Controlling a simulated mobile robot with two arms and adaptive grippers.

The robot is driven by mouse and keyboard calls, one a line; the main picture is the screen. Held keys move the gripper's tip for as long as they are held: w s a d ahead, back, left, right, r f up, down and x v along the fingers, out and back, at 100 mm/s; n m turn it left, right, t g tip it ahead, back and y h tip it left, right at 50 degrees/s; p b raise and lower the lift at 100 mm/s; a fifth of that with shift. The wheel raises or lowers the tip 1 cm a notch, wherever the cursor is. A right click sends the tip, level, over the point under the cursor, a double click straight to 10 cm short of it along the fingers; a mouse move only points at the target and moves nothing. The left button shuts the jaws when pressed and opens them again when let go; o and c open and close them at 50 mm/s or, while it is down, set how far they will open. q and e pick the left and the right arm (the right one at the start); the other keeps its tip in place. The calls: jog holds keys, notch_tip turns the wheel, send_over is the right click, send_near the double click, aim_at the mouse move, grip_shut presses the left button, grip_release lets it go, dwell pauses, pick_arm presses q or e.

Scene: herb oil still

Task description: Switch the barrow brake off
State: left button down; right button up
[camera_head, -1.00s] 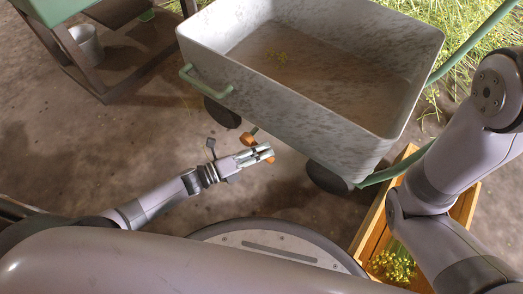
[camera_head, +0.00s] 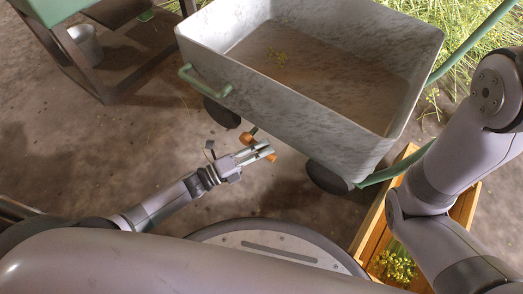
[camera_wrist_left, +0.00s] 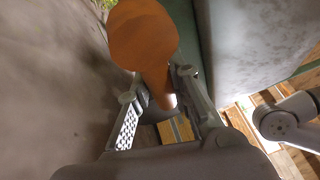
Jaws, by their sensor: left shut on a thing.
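The grey metal barrow (camera_head: 285,112) stands in the upper middle of the head view, with a green handle (camera_head: 205,82) on its left end. The orange brake lever (camera_head: 247,138) sticks out low at its near side. My left gripper (camera_head: 262,152) is at the lever, shut on it. In the left wrist view the wide orange end of the lever (camera_wrist_left: 143,40) rises beyond the fingers, and its narrow part runs down between them (camera_wrist_left: 155,108). The lever's mount is hidden. My right arm shows at the right, but its gripper is out of view.
Dark wheels (camera_head: 222,112) sit under the barrow. A wooden crate (camera_head: 372,228) with yellow-flowered herbs stands at the lower right. A green-topped stand (camera_head: 55,10) and a bucket (camera_head: 88,44) are at the upper left. The floor left of the barrow is clear.

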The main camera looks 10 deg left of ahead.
pick_arm(q)
jog(key=n, duration=0.1)
jog(key=r+n+t, duration=0.1)
jog(key=n, duration=0.1)
jog(key=shift+r+t, duration=0.25)
jog(key=shift+t, duration=0.05)
jog(key=shift+a+r+n+t, duration=0.1)
jog(key=shift+r+n+t, duration=0.2)
jog(key=shift+n, duration=0.4)
jog(key=shift+r+n+t, duration=0.25)
jog(key=shift+n+t, duration=0.05)
jog(key=shift+n, duration=0.4)
jog(key=c, duration=1.4)
grip_release()
jog(key=shift+c, duration=0.2)
jog(key=v, duration=0.8)
jog(key=shift+f, duration=0.15)
